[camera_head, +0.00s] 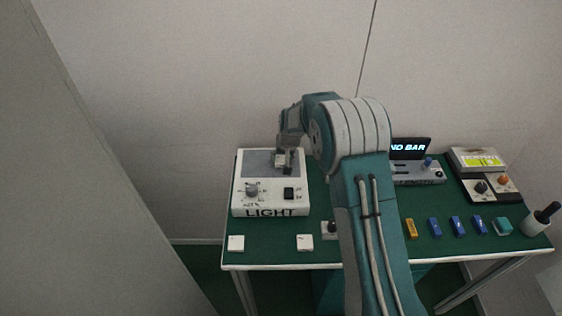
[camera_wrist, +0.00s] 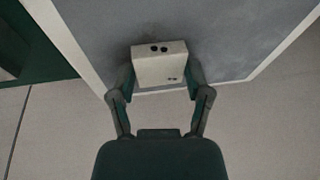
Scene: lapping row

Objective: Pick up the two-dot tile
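The two-dot tile (camera_wrist: 160,66) is a small white block. In the wrist view, two dark dots show on its far face and small marks on its near face. The fingers of my gripper (camera_wrist: 160,78) lie along its left and right sides and appear to grip it. In the head view, the tile (camera_head: 280,160) shows at my gripper (camera_head: 285,164), over the grey panel of the white box marked LIGHT (camera_head: 240,204). I cannot tell whether the tile touches the panel.
Two other white tiles (camera_head: 236,243) (camera_head: 305,242) lie at the green table's (camera_head: 270,250) front edge.

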